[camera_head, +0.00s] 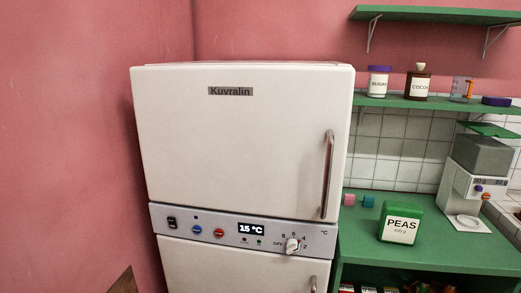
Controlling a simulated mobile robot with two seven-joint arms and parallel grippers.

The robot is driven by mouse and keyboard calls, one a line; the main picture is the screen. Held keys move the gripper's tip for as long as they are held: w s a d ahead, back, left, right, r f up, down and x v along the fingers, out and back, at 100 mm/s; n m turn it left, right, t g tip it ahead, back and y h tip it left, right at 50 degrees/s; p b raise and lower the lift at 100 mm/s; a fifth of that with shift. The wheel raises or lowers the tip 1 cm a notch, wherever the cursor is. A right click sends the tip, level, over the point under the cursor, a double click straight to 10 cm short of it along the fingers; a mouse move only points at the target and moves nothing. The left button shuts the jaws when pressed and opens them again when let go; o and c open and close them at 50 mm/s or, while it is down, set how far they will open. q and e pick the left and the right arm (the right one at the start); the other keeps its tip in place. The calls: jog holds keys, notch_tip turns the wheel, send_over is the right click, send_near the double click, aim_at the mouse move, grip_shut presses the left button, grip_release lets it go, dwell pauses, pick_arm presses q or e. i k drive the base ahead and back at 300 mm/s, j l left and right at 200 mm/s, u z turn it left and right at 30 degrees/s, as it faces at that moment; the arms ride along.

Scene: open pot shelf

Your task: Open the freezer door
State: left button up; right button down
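A white two-door fridge-freezer stands in the middle of the head view. Its upper door (230,140) bears a "Kuvralin" plate (230,91) and looks shut. A vertical metal bar handle (327,174) runs along this door's right side. A grey control panel (182,233) with a "15 °C" display (251,229) and a knob (292,245) lies below it. The lower door (225,270) looks shut too, and its handle (313,284) is cut off by the bottom edge. No lettering tells which door is the freezer's. Neither gripper is in view.
A green counter (360,250) adjoins the right side, carrying a green peas box (401,221), small pink and blue cubes and a white machine (475,190). Green shelves (395,102) with jars hang above. A pink wall (70,130) fills the left.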

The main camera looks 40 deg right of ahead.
aim_at(270, 140)
jog(key=z, duration=1.15)
jog(key=j+u, duration=0.1)
jog(key=u, duration=0.25)
